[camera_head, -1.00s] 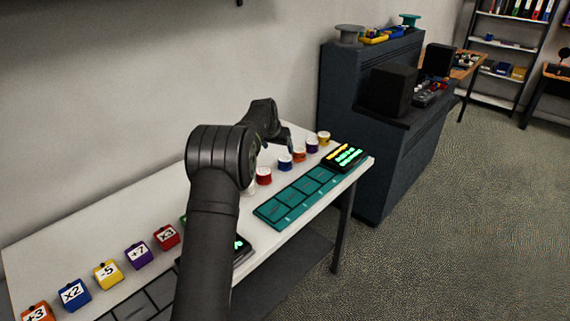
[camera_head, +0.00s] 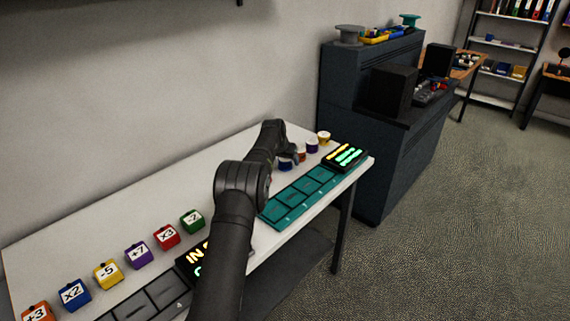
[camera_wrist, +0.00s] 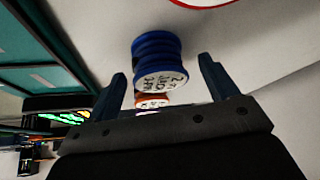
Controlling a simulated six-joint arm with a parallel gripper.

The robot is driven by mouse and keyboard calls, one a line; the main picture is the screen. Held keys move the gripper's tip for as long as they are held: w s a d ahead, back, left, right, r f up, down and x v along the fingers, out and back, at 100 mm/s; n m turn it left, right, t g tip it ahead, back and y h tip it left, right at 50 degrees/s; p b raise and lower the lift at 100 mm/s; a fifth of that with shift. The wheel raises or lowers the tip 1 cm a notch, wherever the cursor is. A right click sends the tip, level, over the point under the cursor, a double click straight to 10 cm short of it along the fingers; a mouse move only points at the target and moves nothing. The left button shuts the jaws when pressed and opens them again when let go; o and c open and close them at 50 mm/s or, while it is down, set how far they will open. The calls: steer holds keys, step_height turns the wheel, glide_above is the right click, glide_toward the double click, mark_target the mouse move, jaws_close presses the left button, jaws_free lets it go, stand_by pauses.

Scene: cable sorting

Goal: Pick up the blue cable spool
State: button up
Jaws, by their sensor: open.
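The blue cable spool (camera_wrist: 158,62) has a white labelled end and stands between the two open fingers of my gripper (camera_wrist: 165,85) in the wrist view, slightly beyond their tips. No contact shows. In the head view the blue spool (camera_head: 285,163) is partly hidden by my arm's end, and my gripper (camera_head: 290,157) is right beside it. The orange spool (camera_wrist: 152,101) shows behind the blue one in the wrist view.
A purple spool (camera_head: 312,146) and a yellow spool (camera_head: 324,138) stand farther along the row. A teal tray (camera_head: 272,212) with compartments lies in front of the row. A lit display (camera_head: 345,157) sits at the table's far right end. Labelled cubes stand at the left.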

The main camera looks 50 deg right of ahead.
steer(key=shift+x, duration=0.85)
steer(key=c, duration=1.1)
steer(key=shift+r, duration=0.1)
